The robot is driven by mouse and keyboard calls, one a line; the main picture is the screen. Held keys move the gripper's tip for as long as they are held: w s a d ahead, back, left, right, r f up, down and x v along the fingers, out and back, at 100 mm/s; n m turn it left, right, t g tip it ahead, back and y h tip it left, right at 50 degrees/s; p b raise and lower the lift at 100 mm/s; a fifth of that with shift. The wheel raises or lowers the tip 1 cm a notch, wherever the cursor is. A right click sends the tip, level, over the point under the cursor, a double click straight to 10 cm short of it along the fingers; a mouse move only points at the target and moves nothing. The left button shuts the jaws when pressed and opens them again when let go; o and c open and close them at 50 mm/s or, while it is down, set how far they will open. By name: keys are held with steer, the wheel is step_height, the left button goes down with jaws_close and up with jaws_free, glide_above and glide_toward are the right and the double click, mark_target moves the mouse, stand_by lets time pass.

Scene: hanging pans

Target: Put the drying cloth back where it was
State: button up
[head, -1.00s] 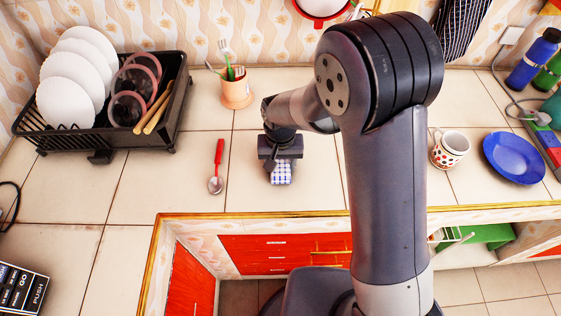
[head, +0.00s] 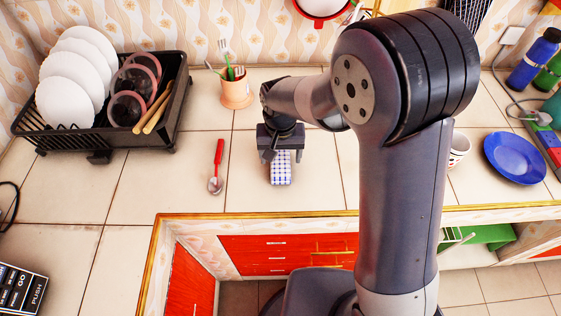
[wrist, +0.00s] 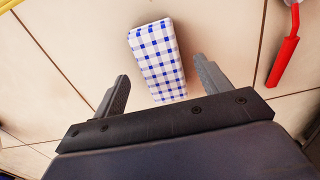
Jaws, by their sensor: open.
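A folded white cloth with blue checks (head: 281,172) lies on the tiled counter near its front edge. In the wrist view the cloth (wrist: 156,52) runs away from my gripper, its near end between the fingertips in the picture. My gripper (head: 280,152) is just behind and over the cloth, pointing down. In the wrist view its two fingers (wrist: 161,72) are apart, one to each side of the cloth, with gaps on both sides. I cannot tell how far above the counter the fingertips are. The gripper hides the cloth's far part in the head view.
A red-handled spoon (head: 217,168) lies left of the cloth. A utensil cup (head: 236,92) stands behind, and a black dish rack (head: 96,143) at the left. A cup (head: 459,150) and blue plate (head: 514,158) are at the right. A dark striped cloth (head: 466,12) hangs at the back.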

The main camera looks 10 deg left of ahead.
mark_target(280, 163)
step_height(280, 163, up, 8)
